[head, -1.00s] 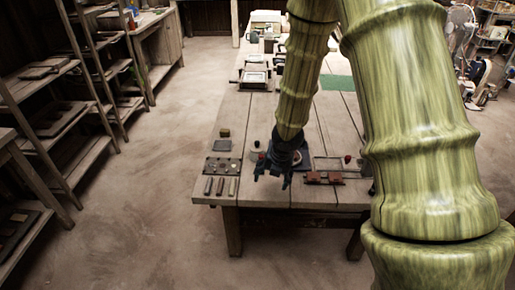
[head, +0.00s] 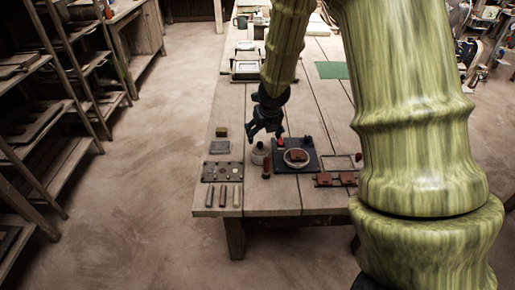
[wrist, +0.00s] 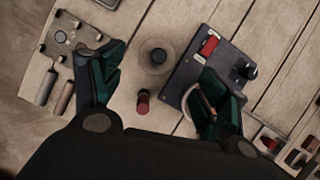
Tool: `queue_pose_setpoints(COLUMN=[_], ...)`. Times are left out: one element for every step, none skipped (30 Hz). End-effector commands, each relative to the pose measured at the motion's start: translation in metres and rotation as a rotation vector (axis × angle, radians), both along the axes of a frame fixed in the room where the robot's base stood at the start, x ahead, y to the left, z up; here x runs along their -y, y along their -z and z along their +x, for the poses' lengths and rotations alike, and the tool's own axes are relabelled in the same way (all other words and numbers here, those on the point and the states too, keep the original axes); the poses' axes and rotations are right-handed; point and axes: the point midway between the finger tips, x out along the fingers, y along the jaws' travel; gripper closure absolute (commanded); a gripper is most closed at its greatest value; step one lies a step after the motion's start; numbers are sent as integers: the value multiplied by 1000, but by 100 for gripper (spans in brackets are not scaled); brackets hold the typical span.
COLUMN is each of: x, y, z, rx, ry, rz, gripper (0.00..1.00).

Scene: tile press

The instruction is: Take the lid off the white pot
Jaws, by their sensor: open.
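The white pot (head: 259,155) is small and pale, with a dark knob on top. It stands on the table left of a dark press plate. In the wrist view the pot (wrist: 149,66) is seen from above, a pale disc with a dark round knob (wrist: 159,56) on it. My gripper (head: 265,133) is open and empty, above and just beyond the pot in the head view. In the wrist view the pot lies a little beyond the gap between my open fingers (wrist: 157,92). Whether the lid sits fully down is too small to tell.
The dark plate (head: 312,166) carries a pale ring, a red block and a knob. A holed tray (head: 209,171) and several short rods lie left. Red tiles (head: 325,180) lie right.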

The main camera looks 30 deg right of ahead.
Motion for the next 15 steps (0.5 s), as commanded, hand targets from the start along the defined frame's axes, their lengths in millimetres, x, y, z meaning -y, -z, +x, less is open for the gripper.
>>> queue_pose_setpoints(x=[1, 2, 3, 3, 3, 4, 4, 4, 4, 3, 3, 3, 3, 3, 3], y=[9, 12, 15, 18, 20, 23, 24, 25, 26, 26, 27, 29, 30, 32, 35], z=[2, 3, 4, 5, 6, 8, 9, 9, 10, 10, 10, 11, 11, 12, 14], rx=[-2, -2, -1, -1, -1, -1, 0, 0, 0, 0, 0, 0, -1, -1, -2], ry=[2, 2, 3, 3, 3, 3, 3, 3, 3, 3, 3, 2, 2, 1, 0], rz=[-1, -1, -1, -1, -1, 1, 1, 1, 1, 1, 1, 1, 1, 1, 1], gripper=[26, 26, 26, 26, 26, 26, 26, 26, 26, 26, 26, 26, 26, 26, 26])
